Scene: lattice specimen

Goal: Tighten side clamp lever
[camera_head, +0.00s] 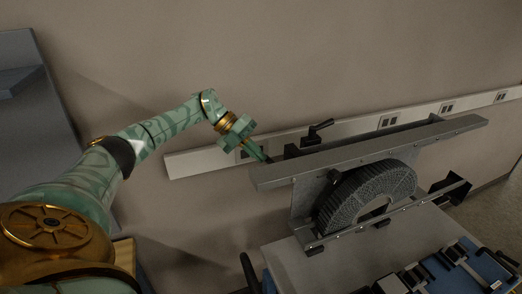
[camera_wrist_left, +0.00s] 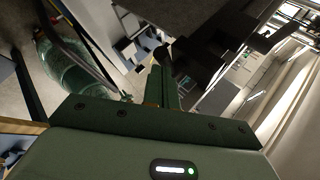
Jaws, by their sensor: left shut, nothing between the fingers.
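A black clamp lever (camera_head: 318,132) with a slanted handle stands behind the grey top beam (camera_head: 370,150) of a fixture. The fixture holds a dark lattice ring (camera_head: 345,208) upright. My left gripper (camera_head: 268,159) is shut and empty, pointing down at the beam's left end, to the left of the lever and apart from it. In the left wrist view, the shut fingers (camera_wrist_left: 165,85) point at a dark rounded part (camera_wrist_left: 162,55) close to their tips; I cannot tell whether they touch it. My right gripper is not in view.
A lower rail (camera_head: 375,219) runs along the fixture's front. A grey table (camera_head: 300,265) carries a blue tray (camera_head: 490,265) with black and silver parts at the lower right. A white socket strip (camera_head: 195,162) crosses the wall behind. The space above the beam is clear.

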